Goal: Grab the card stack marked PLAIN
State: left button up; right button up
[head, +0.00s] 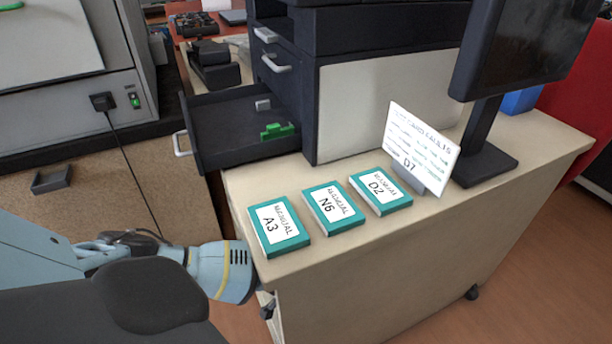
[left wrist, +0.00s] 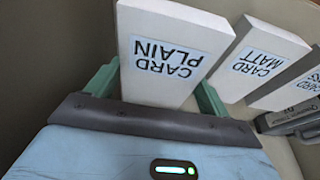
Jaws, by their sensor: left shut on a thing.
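In the left wrist view, the white card stack marked CARD PLAIN (left wrist: 172,25) stands between the two green fingers of my left gripper (left wrist: 157,88). The fingers press on its two sides and the gripper is shut on it. Its label reads upside down in this view. In the head view, my left arm reaches to the left side of the cabinet, and the gripper's fingers and the stack are hidden there. My right gripper is in neither view.
A CARD MATT stack (left wrist: 262,62) stands right of the held one, with another white stack (left wrist: 292,85) beyond. On the cabinet top (head: 420,220) lie teal manuals A3 (head: 279,229), N6 (head: 333,208) and D2 (head: 381,192), near a sign (head: 420,150). An open drawer (head: 230,130) juts out behind.

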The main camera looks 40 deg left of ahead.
pick_arm(q)
notch_tip(320, 180, up, 4)
jog(key=shift+w+p, duration=0.1)
jog(key=shift+p, duration=0.55)
jog(key=w+a+b, duration=0.2)
jog(key=w+a, duration=0.1)
jog(key=a, duration=0.6)
jog(key=w+a+b, duration=0.2)
jog(key=w+a, duration=0.2)
jog(key=a, duration=0.5)
jog(key=shift+w+f, duration=0.2)
jog(key=shift+a, duration=0.15)
